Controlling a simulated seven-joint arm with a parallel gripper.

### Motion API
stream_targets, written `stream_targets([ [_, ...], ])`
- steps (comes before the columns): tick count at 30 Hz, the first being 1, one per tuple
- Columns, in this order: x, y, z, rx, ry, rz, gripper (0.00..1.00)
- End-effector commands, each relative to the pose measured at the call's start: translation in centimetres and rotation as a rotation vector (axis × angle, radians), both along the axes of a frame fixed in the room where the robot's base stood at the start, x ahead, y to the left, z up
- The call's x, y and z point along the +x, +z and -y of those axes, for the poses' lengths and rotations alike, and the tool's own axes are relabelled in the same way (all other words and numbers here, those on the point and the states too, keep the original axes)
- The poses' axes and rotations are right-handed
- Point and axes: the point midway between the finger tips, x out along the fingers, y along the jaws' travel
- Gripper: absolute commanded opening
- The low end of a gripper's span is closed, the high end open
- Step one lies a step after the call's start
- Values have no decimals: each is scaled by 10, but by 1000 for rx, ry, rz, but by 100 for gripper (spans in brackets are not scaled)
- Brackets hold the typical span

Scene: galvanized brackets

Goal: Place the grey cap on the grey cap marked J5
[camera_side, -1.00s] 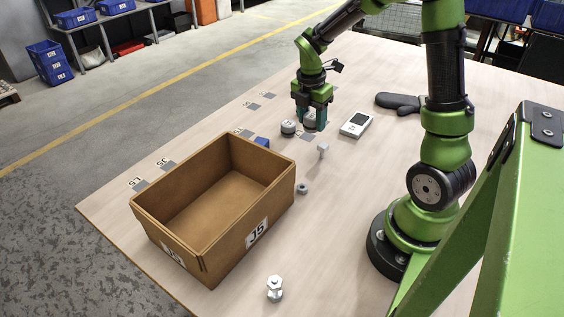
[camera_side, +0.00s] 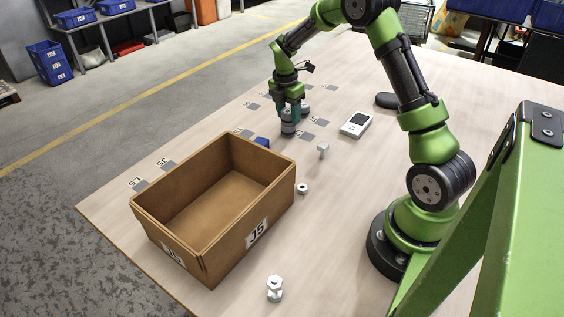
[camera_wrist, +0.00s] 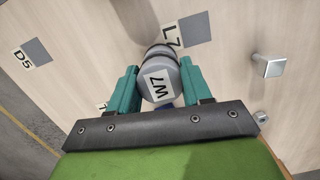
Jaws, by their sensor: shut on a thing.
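My gripper (camera_side: 288,118) is shut on a grey cap (camera_wrist: 160,80), which sits between the teal fingers in the wrist view with a label reading W7 facing the camera. In the side view the fingers mostly hide it. Another grey cap (camera_side: 288,129) shows directly below the fingers; the wrist view shows a grey round body (camera_wrist: 158,50) just past the held cap. I cannot tell whether the two touch. No J5 mark is readable on the lower cap. A third grey round piece (camera_side: 304,110) stands just right of and behind the gripper.
An open brown box (camera_side: 270,205) labelled J5 stands in front. A blue block (camera_side: 262,142), a white-grey device (camera_side: 355,124), a small bracket-like piece (camera_side: 323,150), a nut (camera_side: 302,188) and a bolt (camera_side: 275,288) lie around. Labelled grey squares mark the table's left side.

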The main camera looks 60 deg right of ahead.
Motion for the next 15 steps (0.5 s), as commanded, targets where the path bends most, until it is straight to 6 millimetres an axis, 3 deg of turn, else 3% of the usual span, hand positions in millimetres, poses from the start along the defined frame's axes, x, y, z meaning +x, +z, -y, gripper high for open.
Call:
stream_targets([
  [9,0,-3,0,-1,1,2,15],
  [10,0,-2,0,-1,0,2,53],
  [14,0,-2,0,-1,0,2,73],
  [15,0,-2,0,-1,0,2,74],
])
